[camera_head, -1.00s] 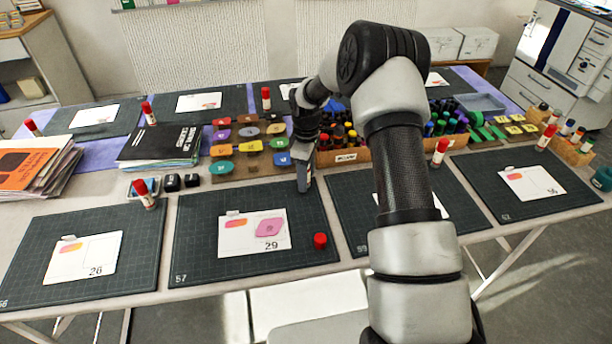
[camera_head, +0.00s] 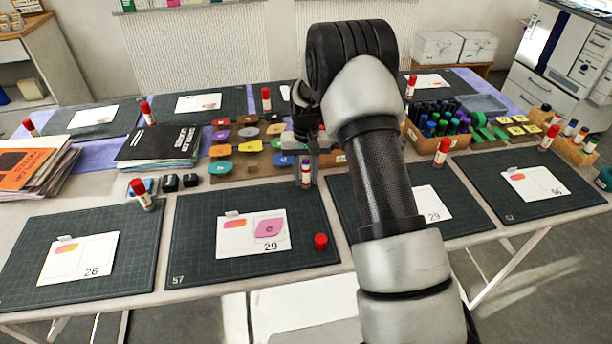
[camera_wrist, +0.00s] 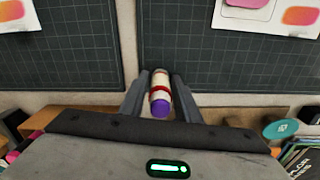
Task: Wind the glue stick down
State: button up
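An uncapped glue stick (camera_head: 306,174) stands by the back edge of the mat marked 57. It has a pale body, and the wrist view shows the stick (camera_wrist: 160,93) with a red band and a purple end towards the camera. My gripper (camera_head: 306,160) is over it, and in the wrist view my gripper (camera_wrist: 160,85) has one finger on each side of the stick. The gaps are too small to tell whether the fingers touch it. A red cap (camera_head: 320,241) lies on the mat, right of a card marked 29 (camera_head: 230,248).
Other red-capped glue sticks stand around, such as one at the left (camera_head: 142,195) and one at the right (camera_head: 442,153). Coloured shape pads (camera_head: 222,150) and a box of bottles (camera_head: 440,135) are behind. The front mat (camera_head: 190,265) has bare room.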

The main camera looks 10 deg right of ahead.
jog(key=c, duration=0.5)
jog(key=shift+f, duration=0.1)
jog(key=shift+c, duration=0.2)
